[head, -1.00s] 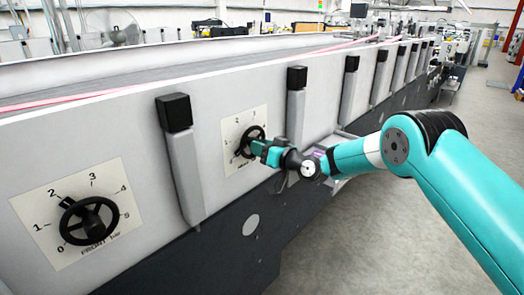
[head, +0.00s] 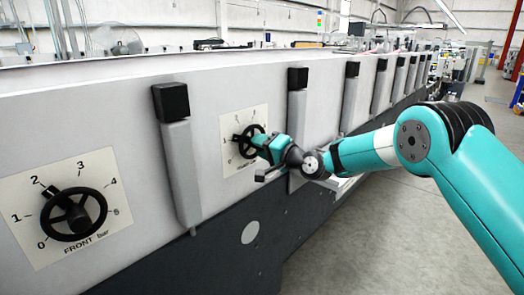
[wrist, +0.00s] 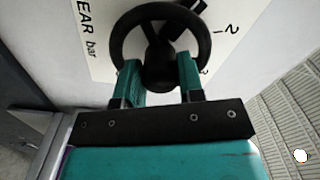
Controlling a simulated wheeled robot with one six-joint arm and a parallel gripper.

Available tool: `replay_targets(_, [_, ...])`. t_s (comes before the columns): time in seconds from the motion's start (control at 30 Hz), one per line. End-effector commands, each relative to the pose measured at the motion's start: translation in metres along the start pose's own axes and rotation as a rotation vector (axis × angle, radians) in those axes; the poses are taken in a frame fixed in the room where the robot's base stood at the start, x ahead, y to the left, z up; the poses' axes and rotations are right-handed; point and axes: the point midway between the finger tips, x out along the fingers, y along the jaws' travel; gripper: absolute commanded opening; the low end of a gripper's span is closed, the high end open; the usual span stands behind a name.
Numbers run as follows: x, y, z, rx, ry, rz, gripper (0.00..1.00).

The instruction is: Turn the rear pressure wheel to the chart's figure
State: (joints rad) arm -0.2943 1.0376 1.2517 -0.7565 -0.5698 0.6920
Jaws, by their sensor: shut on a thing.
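The rear pressure wheel (head: 252,141) is a black handwheel on a white dial plate (head: 228,122) on the machine's side. In the wrist view the wheel (wrist: 117,45) fills the top middle, with "EAR bar" at left and a 2 at right. Its black pointer (wrist: 198,6) stands at the wheel's upper right. In the head view it points left, near the 1; the exact reading is too small to tell. My gripper (wrist: 160,78) is shut on the wheel, a finger at each side of its lower part.
The front wheel (head: 72,214), a similar black wheel labelled "FRONT bar", is at left with its pointer near 2. Grey posts with black caps (head: 171,102) stand out from the machine's side, flanking the rear dial. Free floor (head: 375,240) lies at right. Small coloured patches show on the far wall.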

Motion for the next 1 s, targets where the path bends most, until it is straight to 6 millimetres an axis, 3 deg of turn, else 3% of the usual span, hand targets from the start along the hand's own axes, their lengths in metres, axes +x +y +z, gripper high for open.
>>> replay_targets(0.6, [-0.0001, -0.0015, -0.0012, 0.544, 0.003, 0.0, 0.12])
replay_targets(1.0, [-0.0002, -0.0012, -0.0012, 0.717, 0.004, 0.0, 0.12])
